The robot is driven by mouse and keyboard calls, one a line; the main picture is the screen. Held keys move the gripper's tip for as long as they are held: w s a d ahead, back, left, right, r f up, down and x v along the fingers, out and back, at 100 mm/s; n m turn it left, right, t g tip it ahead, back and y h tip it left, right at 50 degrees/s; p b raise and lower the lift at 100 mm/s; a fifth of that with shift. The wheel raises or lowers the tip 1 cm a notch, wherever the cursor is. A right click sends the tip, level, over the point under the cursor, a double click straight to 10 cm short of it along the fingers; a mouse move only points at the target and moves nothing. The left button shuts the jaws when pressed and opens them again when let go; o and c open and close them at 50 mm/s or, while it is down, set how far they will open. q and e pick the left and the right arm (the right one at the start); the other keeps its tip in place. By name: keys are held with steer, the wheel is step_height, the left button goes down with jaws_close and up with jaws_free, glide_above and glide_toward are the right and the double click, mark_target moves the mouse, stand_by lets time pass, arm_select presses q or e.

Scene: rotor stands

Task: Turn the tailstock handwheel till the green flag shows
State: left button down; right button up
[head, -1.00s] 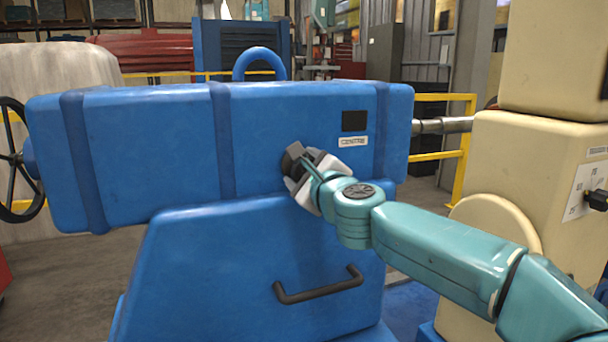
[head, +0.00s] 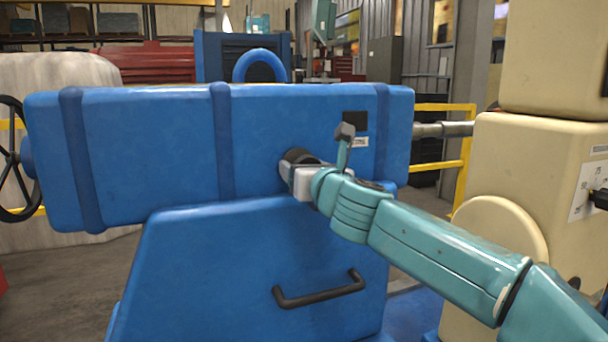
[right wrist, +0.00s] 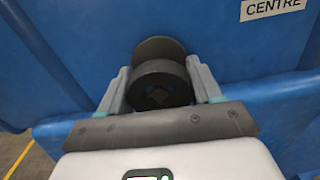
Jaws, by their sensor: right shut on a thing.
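The blue tailstock (head: 150,150) fills the middle of the head view. A black spoked handwheel (head: 12,160) is at its left end, cut by the picture edge. A small dark square window (head: 355,121) sits above the CENTRE label (right wrist: 272,8); no green shows in it. My right gripper (head: 293,168) is at the tailstock's front face. In the right wrist view its two fingers (right wrist: 160,88) are shut on a dark round knob (right wrist: 158,82), one on each side. My left gripper is out of view.
A dark bar handle (head: 320,290) is on the blue base below my right arm. A cream machine housing (head: 515,170) stands at the right, with a metal spindle (head: 445,129) between. Yellow railing (head: 440,168) runs behind. Floor is open at lower left.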

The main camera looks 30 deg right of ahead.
steer(key=shift+w+a+f+m+b, duration=0.1)
steer(key=shift+f+m+b, duration=0.15)
steer(key=shift+m, duration=0.85)
steer(key=shift+f+m+b, duration=0.1)
steer(key=shift+m+b, duration=0.2)
steer(key=shift+m, duration=0.8)
steer(key=o, duration=1)
steer(key=shift+r, duration=0.2)
steer(key=shift+b+v, duration=0.7)
steer(key=shift+v, duration=7.5)
